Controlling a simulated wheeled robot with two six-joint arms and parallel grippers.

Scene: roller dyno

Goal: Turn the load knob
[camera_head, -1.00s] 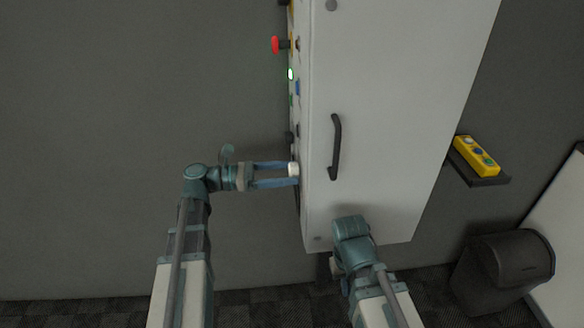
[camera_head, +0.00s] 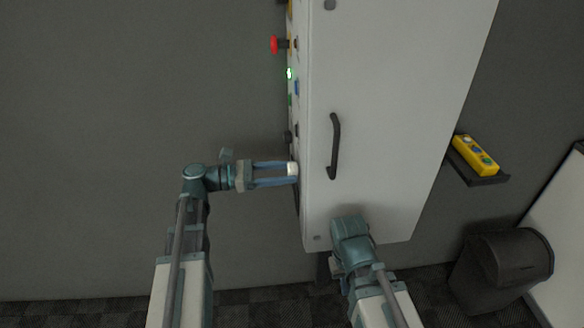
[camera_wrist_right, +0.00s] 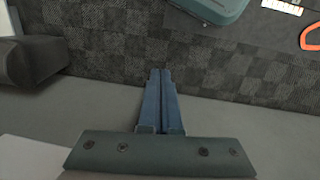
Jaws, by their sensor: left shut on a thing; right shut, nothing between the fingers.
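A white knob (camera_head: 292,169) sits on the left-facing control panel of a tall white cabinet (camera_head: 385,120). My left gripper (camera_head: 290,173) reaches in from the left with its blue fingers closed on the white knob. The knob's markings cannot be made out from this angle. My right gripper is hidden behind its own wrist in the head view, low in front of the cabinet. In the right wrist view its blue fingers (camera_wrist_right: 160,75) are shut together with nothing between them.
Above the knob, the panel carries a red mushroom button (camera_head: 275,44), a lit green light (camera_head: 290,73) and a dark knob (camera_head: 289,137). The cabinet door has a black handle (camera_head: 335,146). A yellow button box (camera_head: 474,155) rests on a shelf at right, above a dark bin (camera_head: 503,268).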

